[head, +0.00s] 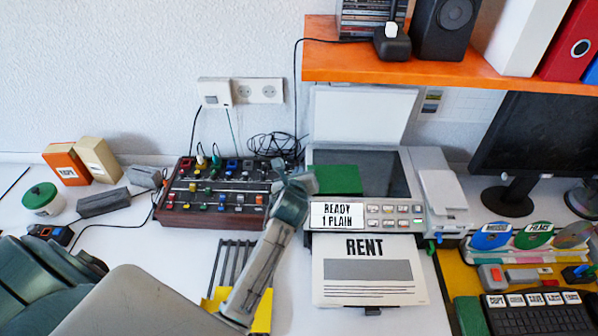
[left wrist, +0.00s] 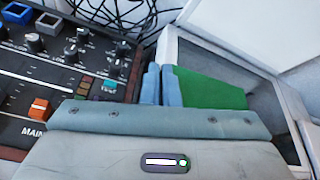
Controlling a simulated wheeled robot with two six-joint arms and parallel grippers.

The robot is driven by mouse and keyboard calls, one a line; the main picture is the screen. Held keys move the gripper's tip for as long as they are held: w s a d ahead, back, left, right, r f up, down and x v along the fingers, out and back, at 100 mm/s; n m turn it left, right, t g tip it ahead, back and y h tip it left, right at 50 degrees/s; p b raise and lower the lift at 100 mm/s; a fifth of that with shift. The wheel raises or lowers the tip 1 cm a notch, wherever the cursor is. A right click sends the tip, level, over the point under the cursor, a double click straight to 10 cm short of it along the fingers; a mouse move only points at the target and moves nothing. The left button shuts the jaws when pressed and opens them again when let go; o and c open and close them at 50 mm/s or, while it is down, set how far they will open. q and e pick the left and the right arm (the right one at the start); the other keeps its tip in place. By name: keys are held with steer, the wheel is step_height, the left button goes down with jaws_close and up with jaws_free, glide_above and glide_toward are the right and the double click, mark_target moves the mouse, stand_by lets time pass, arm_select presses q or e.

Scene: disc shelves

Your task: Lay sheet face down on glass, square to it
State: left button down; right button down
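The green sheet (head: 338,180) lies over the left part of the dark scanner glass (head: 385,172), its printed side not visible. In the left wrist view the sheet (left wrist: 212,90) reaches out to the right of my fingers. My left gripper (head: 304,182) is at the sheet's left edge. In the left wrist view its two blue-grey fingers (left wrist: 161,85) are close together, shut on that edge; the pinch itself is hidden. I cannot tell whether the sheet touches the glass all over. My right gripper is not in view.
The scanner lid (head: 364,115) stands open behind the glass. A knobbed mixer (head: 215,190) is close on the left. The front panel reads READY 1 PLAIN (head: 337,215). A RENT page (head: 366,275) sits in front below. An orange shelf (head: 400,66) hangs above.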

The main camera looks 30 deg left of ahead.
arm_select(q)
steer(key=c, duration=2.1)
jaws_free()
steer(key=shift+f, duration=0.3)
steer(key=shift+c, duration=0.2)
steer(key=o, duration=0.5)
steer(key=shift+o, duration=0.2)
steer(key=b+v, duration=0.1)
steer(key=v, duration=1)
